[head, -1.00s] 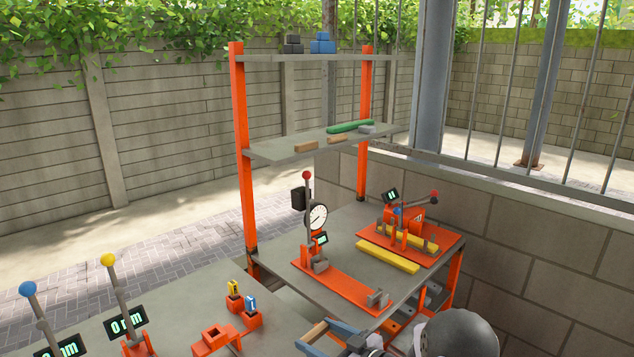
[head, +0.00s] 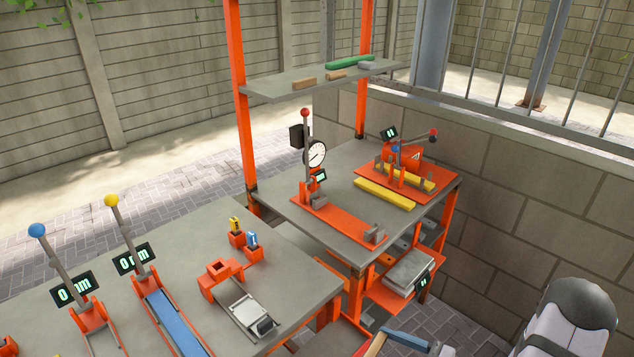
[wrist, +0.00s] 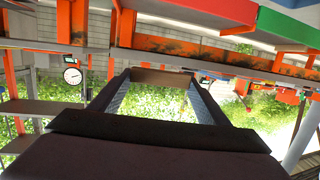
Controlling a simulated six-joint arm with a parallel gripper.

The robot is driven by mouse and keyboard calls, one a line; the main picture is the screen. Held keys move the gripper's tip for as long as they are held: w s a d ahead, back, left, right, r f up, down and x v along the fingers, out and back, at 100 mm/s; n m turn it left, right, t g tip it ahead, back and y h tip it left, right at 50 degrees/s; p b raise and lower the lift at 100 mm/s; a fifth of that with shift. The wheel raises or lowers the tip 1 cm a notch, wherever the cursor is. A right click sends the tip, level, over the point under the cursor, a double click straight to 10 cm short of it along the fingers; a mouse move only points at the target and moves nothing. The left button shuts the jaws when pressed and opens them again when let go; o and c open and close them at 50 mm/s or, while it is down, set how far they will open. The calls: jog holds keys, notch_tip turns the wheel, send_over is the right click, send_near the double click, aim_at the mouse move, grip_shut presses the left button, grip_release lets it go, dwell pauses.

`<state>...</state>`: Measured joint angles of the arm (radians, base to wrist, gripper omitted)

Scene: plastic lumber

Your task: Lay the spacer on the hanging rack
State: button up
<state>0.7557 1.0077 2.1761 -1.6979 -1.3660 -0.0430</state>
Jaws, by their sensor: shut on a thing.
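My gripper (wrist: 163,84) is shut on a brown bar, which looks like the spacer (wrist: 165,77). The bar spans the gap between the two fingertips in the wrist view. In the head view the tan end of the spacer (head: 376,343) shows at the bottom edge, beside a blue-grey finger; the rest is cut off. Under the rear bench hangs an orange rack (head: 378,292) with grey slabs on it and a small display. It appears to be the hanging rack. The held bar is in front of it in the picture, apart from it.
The rear bench (head: 340,230) carries a dial gauge (head: 315,153), an orange fixture and a yellow bar (head: 384,195). A shelf (head: 285,90) above holds tan, grey and green pieces. Bench legs stand beside the rack. The front bench (head: 190,260) has levers and displays. A block wall stands right.

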jog(key=shift+w, duration=0.1)
jog(key=shift+m+t+h, duration=0.5)
jog(key=shift+m+t, duration=0.1)
jog(key=shift+t, duration=0.1)
jog(key=w+a+r, duration=0.1)
jog(key=w+a, duration=0.3)
jog(key=w, duration=0.2)
jog(key=w+a+r+b, duration=0.1)
jog(key=w+a+r, duration=0.1)
jog(key=w+a, duration=0.3)
jog(key=w+a+r+b, duration=0.1)
jog(key=w+a+r, duration=0.1)
jog(key=w+a, duration=0.3)
jog(key=shift+w+a+r, duration=0.15)
jog(key=shift+w, duration=0.8)
jog(key=shift+w+a+r, duration=0.1)
jog(key=shift+w, duration=0.85)
notch_tip(320, 180, up, 5)
send_over(291, 279)
jog(key=shift+f+m+t+h, duration=0.1)
jog(key=shift+m+t+h, duration=0.2)
jog(key=shift+f+p, duration=0.75)
jog(key=shift+f, duration=4.05)
jog(key=shift+f, duration=0.1)
